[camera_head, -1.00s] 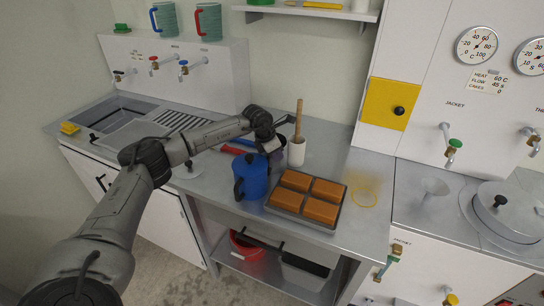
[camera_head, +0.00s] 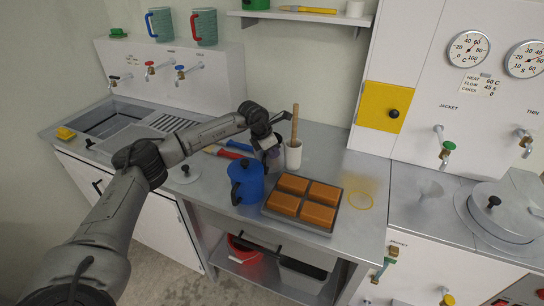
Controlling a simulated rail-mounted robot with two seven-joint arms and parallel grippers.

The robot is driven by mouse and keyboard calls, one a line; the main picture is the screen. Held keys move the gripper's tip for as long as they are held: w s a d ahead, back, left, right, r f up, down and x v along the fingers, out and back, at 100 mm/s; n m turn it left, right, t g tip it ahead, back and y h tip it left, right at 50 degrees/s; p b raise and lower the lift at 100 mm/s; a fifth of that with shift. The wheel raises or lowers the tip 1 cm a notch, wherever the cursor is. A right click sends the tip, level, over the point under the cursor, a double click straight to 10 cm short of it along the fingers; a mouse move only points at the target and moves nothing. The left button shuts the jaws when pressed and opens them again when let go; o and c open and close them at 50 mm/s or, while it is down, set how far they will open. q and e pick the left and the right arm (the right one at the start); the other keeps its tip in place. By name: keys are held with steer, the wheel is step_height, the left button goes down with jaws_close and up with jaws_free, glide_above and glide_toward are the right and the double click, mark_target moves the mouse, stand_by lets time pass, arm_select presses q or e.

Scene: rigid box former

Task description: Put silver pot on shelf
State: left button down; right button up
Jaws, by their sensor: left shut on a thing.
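My left gripper (camera_head: 270,143) is shut on a small greyish thing (camera_head: 273,156), seemingly the silver pot, behind the blue pot. The gripper and the blue pot hide most of it, and I cannot tell whether it touches the counter. The blue lidded pot (camera_head: 246,183) stands in front, beside the tray. A wall shelf (camera_head: 297,15) is at the top, and a lower shelf (camera_head: 247,264) is under the counter. I cannot tell which shelf is meant. My right gripper is not in view.
A tray of orange blocks (camera_head: 305,229) sits right of the blue pot. A white holder (camera_head: 293,156) with a wooden handle stands close to my gripper. The wall shelf holds a green thing (camera_head: 256,4), a yellow-handled tool (camera_head: 308,10) and a white cup (camera_head: 355,8).

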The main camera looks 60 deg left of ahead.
arm_select(q)
step_height(320, 180, up, 15)
steer(key=p, duration=0.3)
steer(key=shift+r, duration=0.15)
